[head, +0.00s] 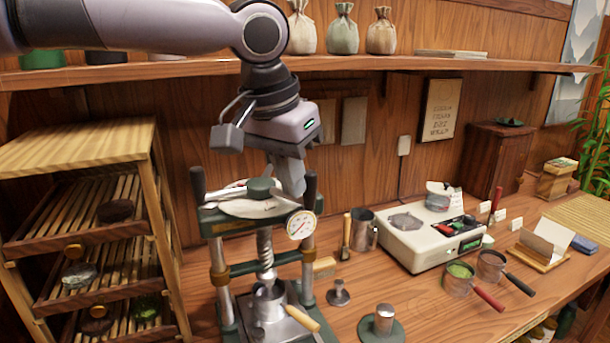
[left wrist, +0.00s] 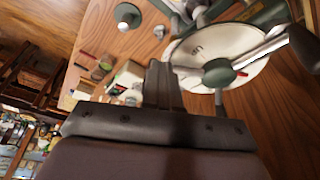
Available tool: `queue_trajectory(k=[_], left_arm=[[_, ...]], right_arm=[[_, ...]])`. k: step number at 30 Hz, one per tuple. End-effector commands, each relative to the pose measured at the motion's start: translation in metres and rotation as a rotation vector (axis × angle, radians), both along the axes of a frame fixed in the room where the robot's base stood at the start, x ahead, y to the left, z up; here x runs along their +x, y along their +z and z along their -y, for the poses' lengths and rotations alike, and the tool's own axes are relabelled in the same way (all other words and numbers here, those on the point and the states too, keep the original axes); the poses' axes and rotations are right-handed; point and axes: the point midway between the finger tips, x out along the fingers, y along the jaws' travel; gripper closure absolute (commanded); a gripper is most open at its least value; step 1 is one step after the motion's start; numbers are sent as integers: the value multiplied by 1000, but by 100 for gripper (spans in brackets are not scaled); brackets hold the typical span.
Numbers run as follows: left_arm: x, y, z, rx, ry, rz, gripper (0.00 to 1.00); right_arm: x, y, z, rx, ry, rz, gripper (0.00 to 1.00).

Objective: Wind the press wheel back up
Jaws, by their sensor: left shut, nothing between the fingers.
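The press (head: 262,255) stands on the counter, with two metal columns and a threaded screw (head: 265,250). Its wheel on top has a green hub (head: 262,186) and dark upright handles at left (head: 197,181) and right (head: 310,186). A metal pot with a wooden handle (head: 302,318) sits under the screw. My left gripper (head: 293,182) is shut and empty, pointing down behind the hub, close to the right handle. In the left wrist view its shut fingers (left wrist: 163,85) are beside the pale marked disc (left wrist: 240,52) and hub (left wrist: 217,73). I cannot tell whether they touch. My right gripper is out of view.
A gauge (head: 301,224) faces front on the press. A wooden rack (head: 85,140) with tea cakes stands close at left. A shelf (head: 360,63) with cloth bags runs above, behind my arm. A white scale-like device (head: 432,245), metal cups and pans occupy the counter to the right.

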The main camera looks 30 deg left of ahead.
Motion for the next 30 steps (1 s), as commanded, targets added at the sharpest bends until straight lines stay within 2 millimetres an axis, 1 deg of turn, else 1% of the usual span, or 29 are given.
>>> queue_trajectory(k=[7,15,19,30], left_arm=[[4,1,2,-2,1,4,100],[25,0,13,-4,-2,2,100],[32,1,16,-4,0,3,100],[34,1,17,-2,-1,3,100]], right_arm=[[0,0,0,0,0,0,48],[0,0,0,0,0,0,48],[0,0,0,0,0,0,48],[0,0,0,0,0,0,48]])
